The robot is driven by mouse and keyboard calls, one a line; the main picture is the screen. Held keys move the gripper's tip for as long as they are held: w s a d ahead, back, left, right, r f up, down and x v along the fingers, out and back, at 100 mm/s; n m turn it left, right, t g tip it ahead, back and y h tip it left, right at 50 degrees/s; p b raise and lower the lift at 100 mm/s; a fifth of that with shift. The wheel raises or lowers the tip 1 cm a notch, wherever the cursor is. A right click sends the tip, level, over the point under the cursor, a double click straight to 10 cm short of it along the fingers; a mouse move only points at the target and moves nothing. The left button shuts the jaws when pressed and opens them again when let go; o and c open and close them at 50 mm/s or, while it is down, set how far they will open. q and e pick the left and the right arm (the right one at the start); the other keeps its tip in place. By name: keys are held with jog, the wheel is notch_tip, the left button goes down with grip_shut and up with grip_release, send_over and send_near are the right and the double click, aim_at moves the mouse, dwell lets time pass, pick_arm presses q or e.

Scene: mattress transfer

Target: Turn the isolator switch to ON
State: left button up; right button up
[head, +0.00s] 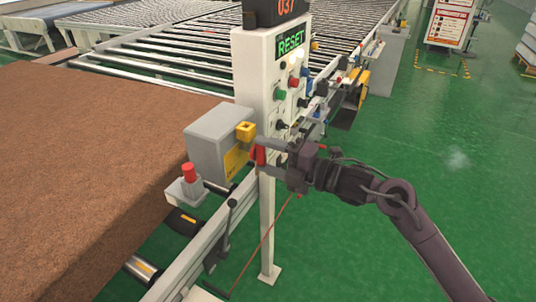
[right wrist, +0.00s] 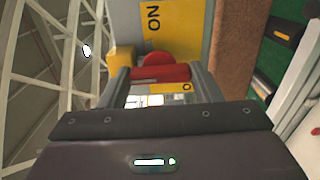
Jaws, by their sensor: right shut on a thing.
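The isolator switch is a grey box (head: 215,135) with a yellow face plate (head: 236,160) and a red handle (head: 260,155). My right gripper (head: 267,152) reaches it from the right and is shut on the red handle. In the right wrist view the red handle (right wrist: 160,73) lies crosswise between the two fingers (right wrist: 162,80). The yellow plate (right wrist: 165,30) there carries the letters ON beyond the handle and an O on the near side. The fingers partly hide the handle in the head view. My left gripper is not in view.
A white control post (head: 258,80) with a RESET display and several buttons stands right behind the gripper. A red button on a small grey box (head: 188,175) is beside the isolator. A brown mattress (head: 90,160) fills the left.

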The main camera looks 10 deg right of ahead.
jog(key=shift+m, duration=0.3)
jog(key=o, duration=1)
jog(key=shift+d, duration=0.1)
jog(key=shift+s+d+f, duration=0.15)
jog(key=shift+d, duration=0.1)
jog(key=b+v, duration=0.2)
jog(key=v, duration=0.5)
jog(key=shift+b, duration=0.35)
jog(key=shift+s, duration=0.1)
